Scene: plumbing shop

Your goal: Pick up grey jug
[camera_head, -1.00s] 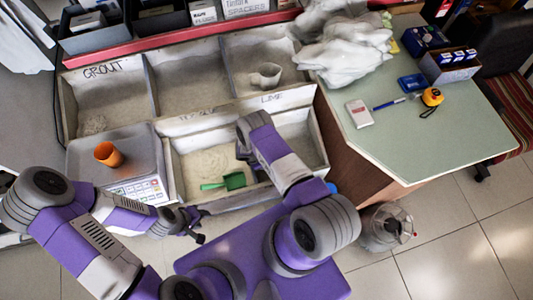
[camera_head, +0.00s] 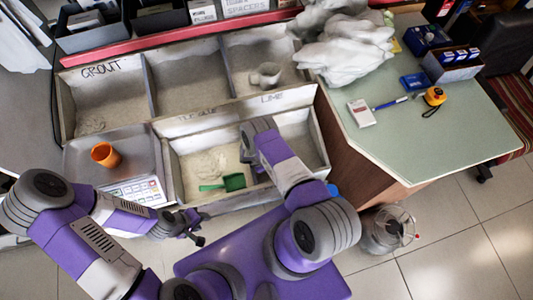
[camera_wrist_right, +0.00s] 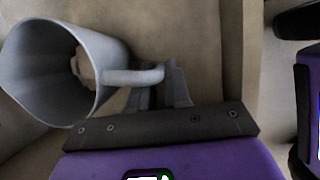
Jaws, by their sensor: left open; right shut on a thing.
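A grey jug (camera_wrist_right: 70,75) shows in the right wrist view, tilted, its open mouth to the left and some tan stuff inside. My right gripper (camera_wrist_right: 165,85) is shut on the jug's handle. In the head view my right forearm hides that gripper and whatever it holds, over the lower bin. A pale grey jug-like vessel (camera_head: 266,75) sits in the upper right bin, apart from my arm. My left gripper (camera_head: 200,230) is open and empty, in front of the scale.
A green scoop (camera_head: 225,183) lies in the lower bin (camera_head: 225,208). An orange cup (camera_head: 105,154) stands on the scale (camera_head: 75,160). Partition walls and rims surround the bins. A green-topped counter (camera_head: 450,140) with white bags (camera_head: 345,50) is at right. A clear container (camera_head: 387,230) stands on the floor.

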